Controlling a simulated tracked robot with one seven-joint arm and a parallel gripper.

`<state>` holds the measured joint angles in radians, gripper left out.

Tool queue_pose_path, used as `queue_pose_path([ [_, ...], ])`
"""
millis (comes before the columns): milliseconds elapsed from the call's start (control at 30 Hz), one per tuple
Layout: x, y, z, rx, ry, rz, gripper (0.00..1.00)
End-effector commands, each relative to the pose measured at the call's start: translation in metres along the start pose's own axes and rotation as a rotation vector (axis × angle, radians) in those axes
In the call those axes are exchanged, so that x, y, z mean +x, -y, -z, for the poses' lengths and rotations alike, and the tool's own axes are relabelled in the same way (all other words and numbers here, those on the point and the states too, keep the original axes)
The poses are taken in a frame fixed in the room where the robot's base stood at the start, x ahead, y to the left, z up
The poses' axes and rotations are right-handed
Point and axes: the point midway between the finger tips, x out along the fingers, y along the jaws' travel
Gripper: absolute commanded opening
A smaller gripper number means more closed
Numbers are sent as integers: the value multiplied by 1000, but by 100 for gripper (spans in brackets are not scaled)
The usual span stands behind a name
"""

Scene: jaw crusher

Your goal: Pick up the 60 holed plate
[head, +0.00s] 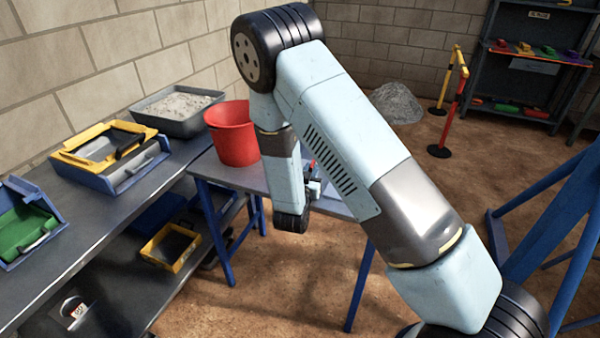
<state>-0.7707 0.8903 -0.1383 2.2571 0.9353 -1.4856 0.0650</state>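I cannot read a 60 on any plate. A yellow frame (105,146) sits on a blue tray on the left bench. A green piece with a handle (25,228) lies in a blue tray at the far left. Another yellow frame (171,247) is on the lower shelf of the bench. My gripper (316,187) is mostly hidden behind my arm, over the small table. Whether it is open or holds anything does not show.
A red bucket (234,134) stands on the small table (238,176), and a grey tray of gravel (178,108) on the bench. A rack (530,62) with coloured pieces, a barrier post (461,102) and a gravel heap (397,102) are behind. Blue steel legs (552,215) stand right.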

Motion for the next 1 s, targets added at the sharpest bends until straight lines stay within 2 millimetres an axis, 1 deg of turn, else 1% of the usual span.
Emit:
queue_pose_path([
  [33, 0, 0, 0, 0, 0, 0, 15],
  [200, 0, 0, 0, 0, 0, 0, 0],
  [767, 0, 0, 1, 1, -1, 0, 0],
  [867, -3, 1, 3, 1, -1, 1, 0],
  [1000, -13, 1, 14, 1, -1, 2, 0],
])
